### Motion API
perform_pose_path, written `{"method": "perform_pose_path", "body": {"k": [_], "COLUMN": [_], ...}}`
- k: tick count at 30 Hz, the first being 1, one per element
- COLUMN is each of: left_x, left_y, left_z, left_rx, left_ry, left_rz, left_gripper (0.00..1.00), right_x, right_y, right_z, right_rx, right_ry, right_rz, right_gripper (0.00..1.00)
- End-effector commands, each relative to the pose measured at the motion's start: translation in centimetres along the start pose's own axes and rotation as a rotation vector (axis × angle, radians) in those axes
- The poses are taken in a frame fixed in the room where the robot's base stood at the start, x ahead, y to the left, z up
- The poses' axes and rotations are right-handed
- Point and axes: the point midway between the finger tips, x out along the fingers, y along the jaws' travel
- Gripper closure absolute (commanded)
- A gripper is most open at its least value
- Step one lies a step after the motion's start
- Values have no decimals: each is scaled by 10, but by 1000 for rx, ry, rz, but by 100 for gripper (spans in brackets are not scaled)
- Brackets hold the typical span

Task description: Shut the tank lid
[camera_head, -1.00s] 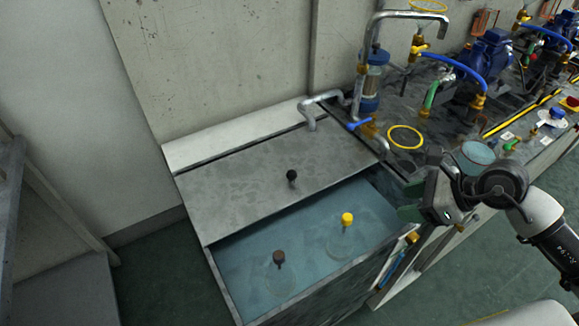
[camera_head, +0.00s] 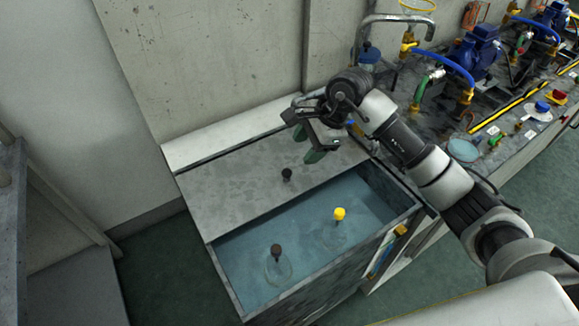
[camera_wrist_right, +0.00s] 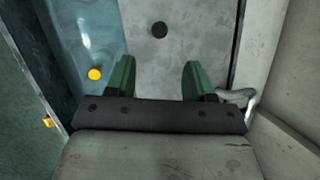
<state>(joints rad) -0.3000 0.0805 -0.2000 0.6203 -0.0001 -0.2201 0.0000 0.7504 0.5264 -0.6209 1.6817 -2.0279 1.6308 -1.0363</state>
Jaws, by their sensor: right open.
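The tank lid (camera_head: 235,187) is a flat grey panel covering the back part of the tank (camera_head: 224,281). A black knob (camera_head: 287,174) stands on the lid near its front edge. The front part of the tank is uncovered and shows blue water. My right gripper (camera_head: 307,144) is above the lid, behind and right of the knob, and is open and empty. In the right wrist view the green fingers (camera_wrist_right: 159,78) are apart, with the lid (camera_wrist_right: 165,75) below and the knob (camera_wrist_right: 160,30) ahead, beyond the fingertips. My left gripper is not in view.
A metal pipe (camera_head: 396,20) and pumps (camera_head: 475,52) stand on the bench to the right. A concrete wall (camera_head: 200,70) is behind the tank.

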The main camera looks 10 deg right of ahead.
Motion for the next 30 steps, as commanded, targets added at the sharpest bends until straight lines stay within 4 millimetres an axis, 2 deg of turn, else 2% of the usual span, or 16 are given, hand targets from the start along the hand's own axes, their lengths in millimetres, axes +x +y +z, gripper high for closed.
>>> {"method": "perform_pose_path", "body": {"k": [9, 15, 19, 27, 30], "left_x": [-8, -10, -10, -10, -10], "left_y": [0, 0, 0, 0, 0], "left_z": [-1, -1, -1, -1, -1], "left_rx": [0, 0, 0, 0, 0], "left_ry": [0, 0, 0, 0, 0], "left_rz": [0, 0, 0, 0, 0], "left_gripper": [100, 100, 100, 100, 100], "right_x": [60, 86, 94, 95, 95], "right_y": [1, 0, 1, 1, 1], "right_z": [1, 1, 0, 0, 0], "right_rx": [4, 4, 3, 2, 2], "right_ry": [-5, -4, -3, -2, -2], "right_rz": [4, 0, 0, -1, -1], "right_gripper": [47, 47, 47, 47, 61]}}
